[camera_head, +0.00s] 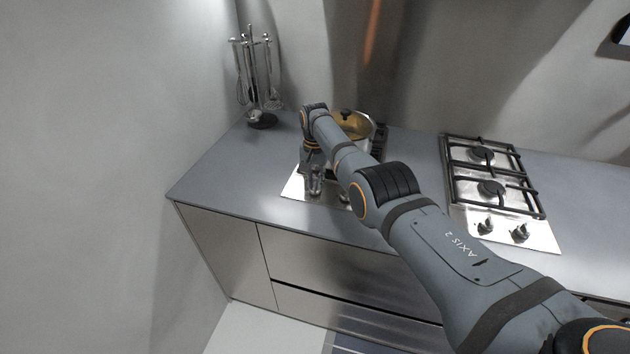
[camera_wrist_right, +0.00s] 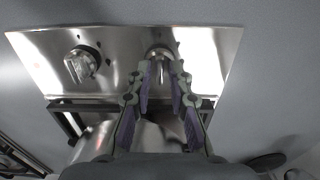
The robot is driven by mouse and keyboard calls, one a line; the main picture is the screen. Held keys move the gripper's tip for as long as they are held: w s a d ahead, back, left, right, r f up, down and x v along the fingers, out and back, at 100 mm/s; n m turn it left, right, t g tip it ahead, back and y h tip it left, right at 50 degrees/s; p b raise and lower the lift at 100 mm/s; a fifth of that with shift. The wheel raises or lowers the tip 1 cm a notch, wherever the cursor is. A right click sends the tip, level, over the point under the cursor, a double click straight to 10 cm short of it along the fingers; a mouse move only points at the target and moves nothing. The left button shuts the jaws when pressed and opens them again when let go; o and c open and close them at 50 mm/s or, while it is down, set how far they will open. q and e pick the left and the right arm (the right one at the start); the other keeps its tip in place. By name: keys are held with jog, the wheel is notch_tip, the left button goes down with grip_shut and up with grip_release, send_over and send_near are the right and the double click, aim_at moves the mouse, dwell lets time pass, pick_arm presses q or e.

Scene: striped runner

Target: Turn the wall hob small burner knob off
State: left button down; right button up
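The wall hob (camera_head: 294,188) is the steel hob at the left, near the side wall, partly hidden by my right arm. In the wrist view its steel plate (camera_wrist_right: 115,42) carries two knobs. One knob (camera_wrist_right: 160,55) lies between the fingertips of my right gripper (camera_wrist_right: 160,66); the other knob (camera_wrist_right: 81,64) stands apart to the left. The fingers are spread on either side of the knob, with a gap showing; contact cannot be made out. In the head view the right gripper (camera_head: 315,184) points down at the hob's front left. My left gripper is out of view.
A utensil stand (camera_head: 262,118) is in the back corner. A second hob (camera_head: 530,236) with two burners is at the right. The worktop (camera_head: 215,175) left of the wall hob is clear.

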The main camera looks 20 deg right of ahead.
aim_at(315, 185)
jog(key=shift+o, duration=0.6)
notch_tip(315, 185, up, 12)
dwell(0.4)
